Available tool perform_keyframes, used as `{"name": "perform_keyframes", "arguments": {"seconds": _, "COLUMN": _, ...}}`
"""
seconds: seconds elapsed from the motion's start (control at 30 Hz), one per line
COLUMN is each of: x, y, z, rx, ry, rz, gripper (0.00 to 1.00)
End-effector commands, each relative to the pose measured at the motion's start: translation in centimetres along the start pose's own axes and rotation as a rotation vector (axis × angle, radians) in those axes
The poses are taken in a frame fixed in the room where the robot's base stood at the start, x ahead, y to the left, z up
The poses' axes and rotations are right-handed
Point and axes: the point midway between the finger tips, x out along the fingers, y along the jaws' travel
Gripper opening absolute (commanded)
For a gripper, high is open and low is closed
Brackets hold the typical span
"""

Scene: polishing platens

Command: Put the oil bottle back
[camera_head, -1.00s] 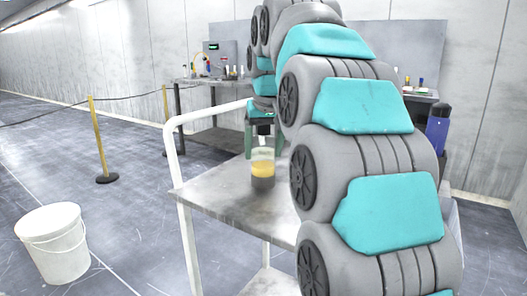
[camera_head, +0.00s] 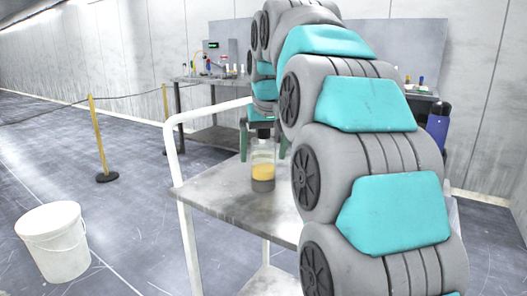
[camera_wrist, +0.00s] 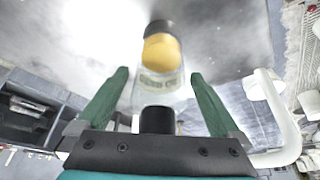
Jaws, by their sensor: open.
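The oil bottle (camera_head: 263,172) is clear, with a black cap, a yellow layer and a dark layer at its bottom. It stands upright on the grey top of a cart (camera_head: 215,192). My gripper (camera_head: 264,145) is open, with its green fingers on either side of the bottle's upper part. In the wrist view the bottle (camera_wrist: 160,80) lies between the two spread fingers of my gripper (camera_wrist: 158,85), with visible gaps on both sides. The cap end is nearest my palm.
The cart has a white rail (camera_head: 187,240) on its left. A white bucket (camera_head: 52,243) stands on the floor at left. Yellow posts (camera_head: 99,140) carry a rope barrier. A bench (camera_head: 205,83) with bottles is behind. A blue container (camera_head: 437,127) is at right, partly behind my arm.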

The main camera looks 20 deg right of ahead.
Motion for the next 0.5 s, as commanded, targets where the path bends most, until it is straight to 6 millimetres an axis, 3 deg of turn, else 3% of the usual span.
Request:
{"name": "perform_keyframes", "arguments": {"seconds": 0.17, "x": -1.1, "y": 0.0, "z": -0.2, "rx": 0.0, "ry": 0.004, "rz": 0.0, "gripper": 1.0}}
{"name": "perform_keyframes", "arguments": {"seconds": 0.5, "x": -5.4, "y": 0.0, "z": -0.2, "rx": 0.0, "ry": 0.004, "rz": 0.0, "gripper": 1.0}}
